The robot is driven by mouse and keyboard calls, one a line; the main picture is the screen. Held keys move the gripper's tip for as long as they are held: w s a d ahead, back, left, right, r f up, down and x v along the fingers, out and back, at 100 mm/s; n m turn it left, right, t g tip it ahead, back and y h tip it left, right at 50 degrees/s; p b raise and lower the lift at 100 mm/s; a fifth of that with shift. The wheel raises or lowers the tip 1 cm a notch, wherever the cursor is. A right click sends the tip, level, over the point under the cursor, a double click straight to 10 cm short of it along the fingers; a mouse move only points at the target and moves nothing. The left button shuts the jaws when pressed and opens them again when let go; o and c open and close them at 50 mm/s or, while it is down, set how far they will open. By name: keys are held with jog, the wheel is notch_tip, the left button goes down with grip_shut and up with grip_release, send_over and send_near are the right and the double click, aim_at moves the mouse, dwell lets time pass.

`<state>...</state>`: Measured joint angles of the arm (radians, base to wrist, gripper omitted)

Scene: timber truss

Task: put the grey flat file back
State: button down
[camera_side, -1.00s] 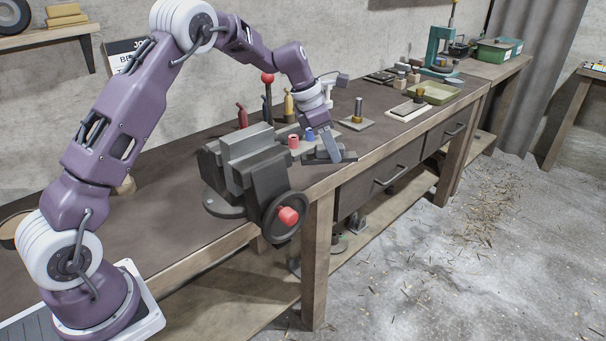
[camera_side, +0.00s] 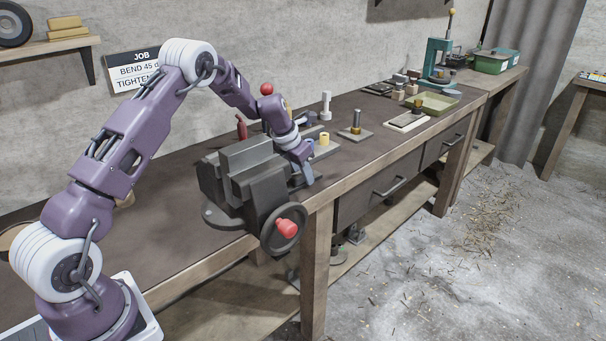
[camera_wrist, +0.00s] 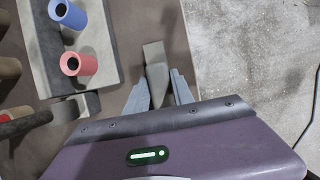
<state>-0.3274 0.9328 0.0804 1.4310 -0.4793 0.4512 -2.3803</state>
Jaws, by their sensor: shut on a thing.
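My gripper (camera_wrist: 160,92) is shut on the grey flat file (camera_wrist: 154,54), whose light grey flat part sticks out past the fingertips in the wrist view. In the side view my gripper (camera_side: 305,178) points down just right of the vise (camera_side: 245,180), near the front of the bench; the file cannot be made out there. A grey board bears short hollow tubes: a blue one (camera_wrist: 68,13) and a red one (camera_wrist: 78,64), left of the file in the wrist view. A yellow tube (camera_side: 324,139) shows in the side view. The red tube is hidden there.
The vise stands close beside my gripper, with its red-handled wheel (camera_side: 286,228) in front. A pale upright post (camera_side: 326,105) and a plate with a peg (camera_side: 356,132) stand behind to the right. The bench front edge is near.

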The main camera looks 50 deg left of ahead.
jog(key=shift+f, duration=0.1)
jog(key=c, duration=1.1)
grip_release()
